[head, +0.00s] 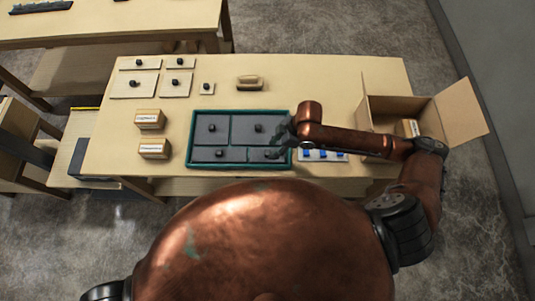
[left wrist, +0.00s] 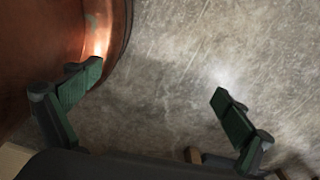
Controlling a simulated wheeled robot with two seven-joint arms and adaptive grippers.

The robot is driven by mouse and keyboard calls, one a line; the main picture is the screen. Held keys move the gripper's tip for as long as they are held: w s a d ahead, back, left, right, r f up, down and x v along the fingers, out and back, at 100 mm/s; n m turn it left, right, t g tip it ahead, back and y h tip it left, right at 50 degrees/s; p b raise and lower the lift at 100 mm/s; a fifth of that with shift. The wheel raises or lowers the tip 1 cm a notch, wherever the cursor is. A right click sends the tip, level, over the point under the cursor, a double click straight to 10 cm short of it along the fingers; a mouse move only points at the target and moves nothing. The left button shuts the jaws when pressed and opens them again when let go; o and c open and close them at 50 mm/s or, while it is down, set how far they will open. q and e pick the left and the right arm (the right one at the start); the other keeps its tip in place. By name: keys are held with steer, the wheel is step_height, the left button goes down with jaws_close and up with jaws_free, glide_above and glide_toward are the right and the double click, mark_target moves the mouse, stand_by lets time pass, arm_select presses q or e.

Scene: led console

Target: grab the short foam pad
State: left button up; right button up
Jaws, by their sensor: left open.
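Several dark grey flat pieces with black knobs, such as one (head: 212,128), lie in a teal-rimmed tray (head: 191,140) on the table. Several pale flat pads with black knobs, such as one (head: 134,86), lie at the back left of the table. I cannot tell for sure which piece is the short foam pad. My right gripper (head: 277,147) is over the right end of the tray, near the lower right grey piece; its fingers are too small and dark to read. My left gripper (left wrist: 157,97) is open and empty above the grey floor.
Two labelled small boxes (head: 150,119) stand left of the tray. A tan block (head: 249,82) lies behind it. A white strip with blue parts (head: 322,155) is right of the tray. An open cardboard box (head: 397,106) stands at the right.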

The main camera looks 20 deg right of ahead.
mark_target(270, 152)
steer(key=x, duration=0.2)
steer(key=shift+a+f, duration=0.1)
steer(key=shift+f, duration=0.25)
steer(key=shift+w+a+f, duration=0.1)
steer(key=shift+f, duration=0.2)
arm_select(q)
steer(key=shift+w, duration=0.55)
arm_select(e)
jaws_close()
